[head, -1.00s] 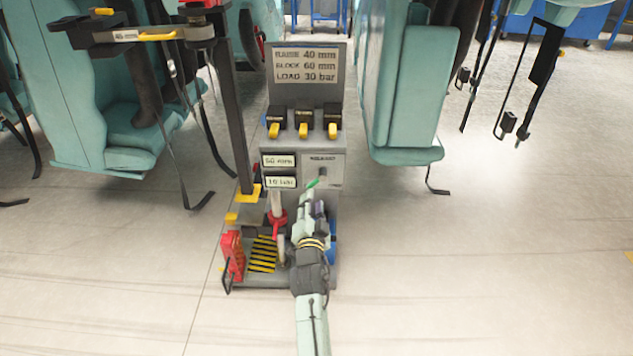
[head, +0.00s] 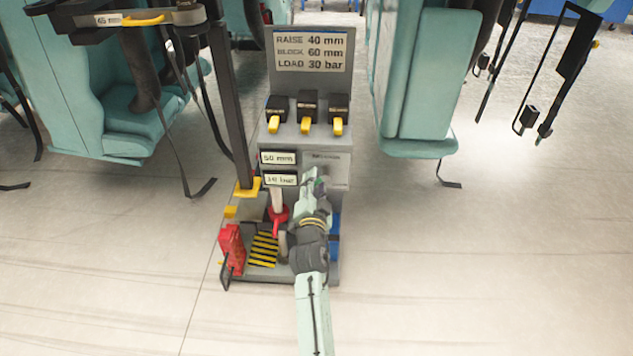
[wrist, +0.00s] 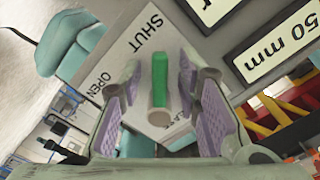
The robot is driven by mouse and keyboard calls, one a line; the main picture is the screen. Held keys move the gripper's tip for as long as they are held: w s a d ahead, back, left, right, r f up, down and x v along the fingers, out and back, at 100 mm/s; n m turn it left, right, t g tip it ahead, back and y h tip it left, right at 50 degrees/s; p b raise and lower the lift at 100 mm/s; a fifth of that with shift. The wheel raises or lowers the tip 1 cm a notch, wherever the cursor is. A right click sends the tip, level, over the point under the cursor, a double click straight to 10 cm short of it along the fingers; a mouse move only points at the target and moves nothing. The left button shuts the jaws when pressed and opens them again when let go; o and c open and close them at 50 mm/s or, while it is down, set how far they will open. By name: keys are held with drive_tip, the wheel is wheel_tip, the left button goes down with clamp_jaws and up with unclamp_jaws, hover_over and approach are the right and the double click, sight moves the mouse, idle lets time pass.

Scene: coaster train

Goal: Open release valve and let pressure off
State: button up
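The release valve's green lever (wrist: 159,78) stands out from a grey panel (wrist: 190,50) in the wrist view. The panel is marked SHUT near the lever's upper end and OPEN to its lower left. My gripper (wrist: 163,115) is open, with one purple-padded finger on each side of the lever and a visible gap to each. In the head view my gripper (head: 318,178) is in front of the release panel (head: 335,168) and hides most of the lever. Two displays beside it read 50 mm (head: 278,158) and apparently 10 bar (head: 281,180).
A sign (head: 310,50) above reads RAISE 40 mm, BLOCK 60 mm, LOAD 30 bar. Several yellow-tipped levers (head: 307,125) sit below it. A red-collared jack post (head: 278,213) and a red block (head: 232,247) stand at lower left. Teal seats (head: 425,90) flank the stand.

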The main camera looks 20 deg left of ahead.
sight(335, 176)
drive_tip(key=shift+c, duration=0.6)
clamp_jaws()
drive_tip(key=shift+d+n, duration=0.1)
drive_tip(key=shift+n, duration=0.2)
drive_tip(key=n, duration=0.2)
drive_tip(key=shift+w+d+f+n, duration=0.15)
drive_tip(key=shift+d+f+n, duration=0.1)
drive_tip(key=shift+d+n, duration=0.15)
drive_tip(key=d+n+p, duration=0.1)
drive_tip(key=n+p, duration=0.1)
drive_tip(key=n, duration=0.1)
drive_tip(key=n+p, duration=0.2)
drive_tip(key=n, duration=0.1)
drive_tip(key=d+n+p, duration=0.1)
drive_tip(key=n+p, duration=0.1)
drive_tip(key=n, duration=0.1)
drive_tip(key=shift+w+d+r, duration=0.15)
drive_tip(key=shift+w+d, duration=0.15)
drive_tip(key=shift+w, duration=0.1)
drive_tip(key=n+p, duration=0.1)
drive_tip(key=d+n+p, duration=0.1)
drive_tip(key=n+p, duration=0.3)
drive_tip(key=shift+w+d+r, duration=0.15)
drive_tip(key=shift+w+r, duration=0.05)
drive_tip(key=shift+r, duration=0.05)
drive_tip(key=shift+n, duration=0.4)
drive_tip(key=shift+o, duration=0.6)
unclamp_jaws()
drive_tip(key=shift+f, duration=0.1)
